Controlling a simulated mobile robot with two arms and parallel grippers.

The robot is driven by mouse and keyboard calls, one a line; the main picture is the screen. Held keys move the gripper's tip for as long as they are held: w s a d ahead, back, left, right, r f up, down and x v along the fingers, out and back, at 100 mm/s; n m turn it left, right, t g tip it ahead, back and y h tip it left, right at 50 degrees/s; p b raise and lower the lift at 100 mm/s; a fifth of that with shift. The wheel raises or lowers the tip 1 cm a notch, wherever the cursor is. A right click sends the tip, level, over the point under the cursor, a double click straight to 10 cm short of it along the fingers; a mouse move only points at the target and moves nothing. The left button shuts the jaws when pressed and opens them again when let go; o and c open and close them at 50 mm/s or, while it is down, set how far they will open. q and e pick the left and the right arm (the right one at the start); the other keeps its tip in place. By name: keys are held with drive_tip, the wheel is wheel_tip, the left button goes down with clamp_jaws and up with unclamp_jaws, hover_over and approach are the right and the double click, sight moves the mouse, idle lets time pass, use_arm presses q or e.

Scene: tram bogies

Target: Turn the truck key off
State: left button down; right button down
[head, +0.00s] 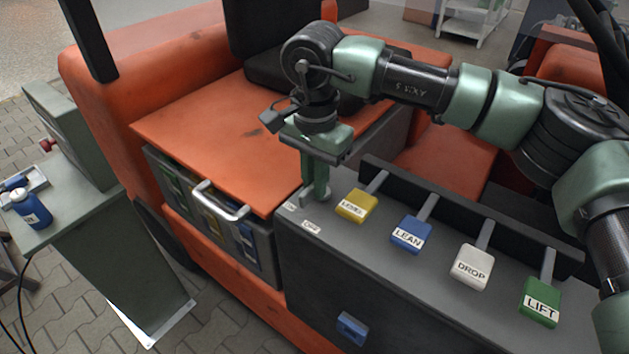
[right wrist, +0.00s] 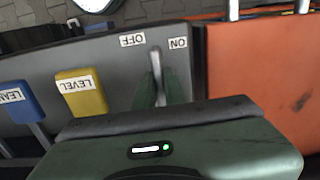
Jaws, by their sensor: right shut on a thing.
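The truck key (right wrist: 156,66) is a grey metal piece at the end of the dark control console (head: 345,270). In the right wrist view it stands between the white OFF label (right wrist: 132,40) and the white ON label (right wrist: 178,43), and points up between them. My right gripper (head: 315,197) reaches down onto the console beside the yellow LEVEL lever. Its green fingers (right wrist: 160,88) are shut on the key, one on each side, and hide its lower part. In the head view the key is mostly hidden by the fingers. My left gripper is not in view.
Close to the gripper stand the yellow LEVEL lever (head: 356,206), blue LEAN lever (head: 411,235), white DROP lever (head: 472,267) and green LIFT lever (head: 541,302). The orange battery cover (head: 215,140) lies left of it. A grey stand (head: 85,215) with a blue bottle (head: 30,208) is far left.

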drive_tip(key=c, duration=1.5)
unclamp_jaws()
drive_tip(key=shift+r, duration=0.1)
wheel_tip(320, 180, up, 8)
drive_tip(key=shift+f+b, duration=0.2)
drive_tip(key=shift+b, duration=0.15)
